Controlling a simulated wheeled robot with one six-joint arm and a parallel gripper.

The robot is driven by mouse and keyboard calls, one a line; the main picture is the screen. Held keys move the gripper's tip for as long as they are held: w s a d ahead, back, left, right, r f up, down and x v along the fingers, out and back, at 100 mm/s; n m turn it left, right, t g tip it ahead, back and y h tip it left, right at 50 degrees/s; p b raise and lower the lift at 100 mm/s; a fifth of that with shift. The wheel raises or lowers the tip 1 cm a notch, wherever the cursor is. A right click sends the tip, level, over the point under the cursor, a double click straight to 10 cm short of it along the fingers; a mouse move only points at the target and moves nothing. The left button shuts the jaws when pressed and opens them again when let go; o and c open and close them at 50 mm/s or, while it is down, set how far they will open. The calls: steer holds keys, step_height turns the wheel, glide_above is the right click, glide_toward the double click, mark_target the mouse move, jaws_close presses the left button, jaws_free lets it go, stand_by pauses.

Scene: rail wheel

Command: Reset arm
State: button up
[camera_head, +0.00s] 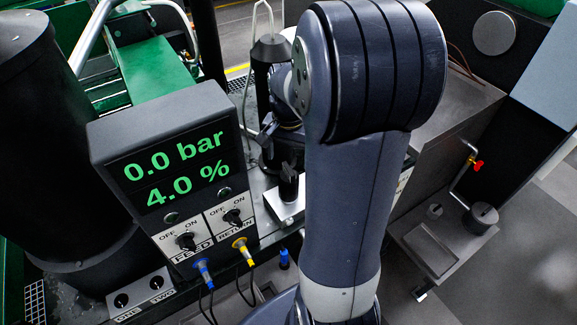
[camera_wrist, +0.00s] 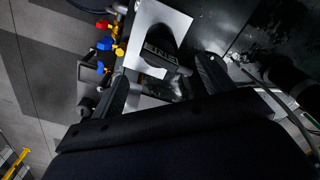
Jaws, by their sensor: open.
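My gripper (camera_wrist: 167,66) shows in the wrist view with its two dark fingers apart. Nothing is clearly held, and I cannot tell how far the knob is from the fingers. In the head view my arm (camera_head: 345,210) stands in the middle, bent at a large dark joint, and hides much of the gripper behind it. A dark upright handle (camera_head: 288,185) on a pale plate (camera_head: 284,207) shows just left of the arm.
A control box (camera_head: 165,165) reads 0.0 bar and 4.0 %, with FEED and RETURN knobs and blue and yellow cable plugs below. A large black cylinder (camera_head: 50,140) stands at left. A metal bench with a red-handled valve (camera_head: 478,165) is at right. Grey floor is open at lower right.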

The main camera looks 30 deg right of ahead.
mark_target(289, 180)
steer(key=shift+r, duration=0.55)
steer(key=shift+f, duration=0.1)
step_height(289, 180, down, 11)
steer(key=shift+s+r, duration=0.1)
steer(key=shift+n, duration=1.7)
